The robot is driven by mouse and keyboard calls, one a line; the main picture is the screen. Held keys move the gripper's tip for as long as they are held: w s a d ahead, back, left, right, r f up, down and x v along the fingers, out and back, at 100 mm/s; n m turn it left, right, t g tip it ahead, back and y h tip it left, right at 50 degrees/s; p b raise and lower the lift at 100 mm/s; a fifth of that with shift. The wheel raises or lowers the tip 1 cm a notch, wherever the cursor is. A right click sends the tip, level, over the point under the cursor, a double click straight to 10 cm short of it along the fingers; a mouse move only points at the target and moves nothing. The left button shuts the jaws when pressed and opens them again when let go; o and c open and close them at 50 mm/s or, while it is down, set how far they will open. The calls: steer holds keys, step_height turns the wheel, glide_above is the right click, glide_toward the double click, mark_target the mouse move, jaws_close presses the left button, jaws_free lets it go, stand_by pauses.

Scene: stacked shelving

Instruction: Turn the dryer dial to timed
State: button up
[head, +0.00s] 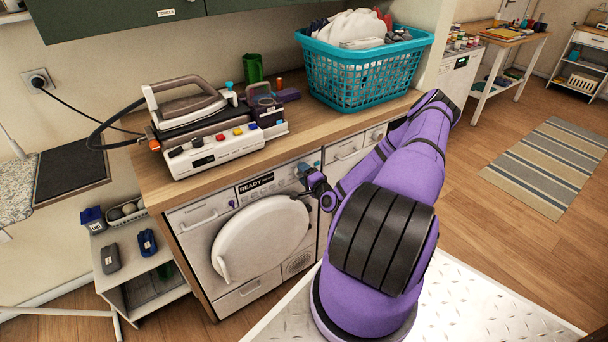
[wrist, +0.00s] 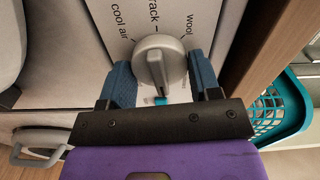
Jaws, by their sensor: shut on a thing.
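The dryer (head: 201,246) stands under the wooden counter in the head view, with a white round door and a dark display reading READY. The dryer dial (wrist: 158,58) is a grey round knob with a raised ridge in the wrist view. The labels "cool air", "rack" and "Wool" show around it; no "timed" label is readable. My gripper (wrist: 160,82) has one blue finger on each side of the dial and is shut on it. In the head view my gripper (head: 305,176) is at the dryer's upper right front, where the dial is hardly visible.
A teal laundry basket (head: 365,72) stands on the counter above my arm. An iron (head: 185,101) on its station stands left of it. A low shelf unit (head: 148,290) is left of the dryer.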

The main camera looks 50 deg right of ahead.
steer(key=m, duration=0.5)
steer(key=shift+f+m, duration=0.1)
steer(key=shift+m, duration=2.4)
steer(key=o, duration=0.9)
steer(key=shift+s, duration=0.15)
steer(key=v, duration=1)
steer(key=shift+s, duration=0.25)
steer(key=shift+a, duration=0.15)
